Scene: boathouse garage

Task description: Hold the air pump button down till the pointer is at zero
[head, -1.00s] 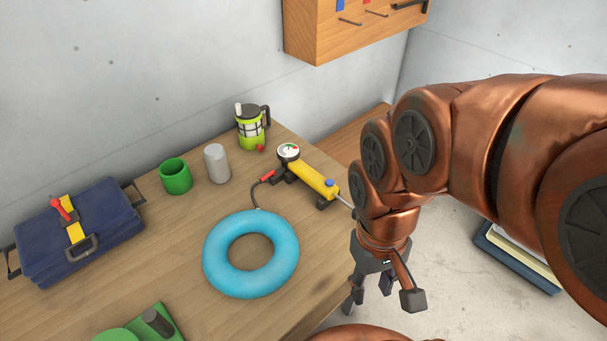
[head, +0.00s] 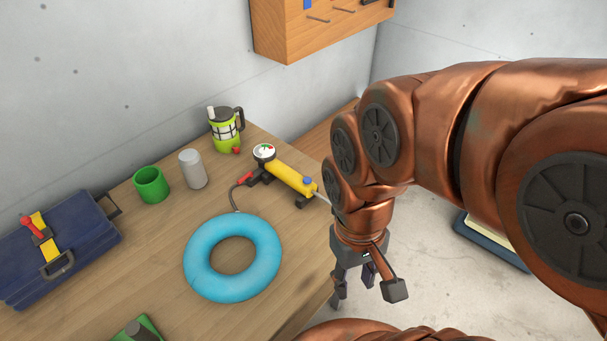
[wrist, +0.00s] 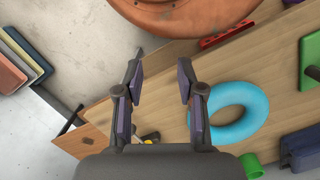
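The air pump (head: 288,178) lies on the wooden table near its far right edge, with a yellow barrel. Its blue button (head: 308,181) is on top at the right end. A round white gauge (head: 264,151) is at its left end; the dial shows red and green marks, but the pointer is too small to read. A hose runs from the pump to a blue swim ring (head: 232,257). My gripper (head: 366,289) hangs beyond the table's right edge, right of and apart from the button. It is open and empty, as the wrist view also shows (wrist: 160,78).
A green cup (head: 151,185), a grey cylinder (head: 193,169) and a lime lantern-like jug (head: 226,130) stand behind the ring. A blue toolbox (head: 60,250) is at left. A wooden cabinet (head: 320,28) hangs on the wall. Floor is open right of the table.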

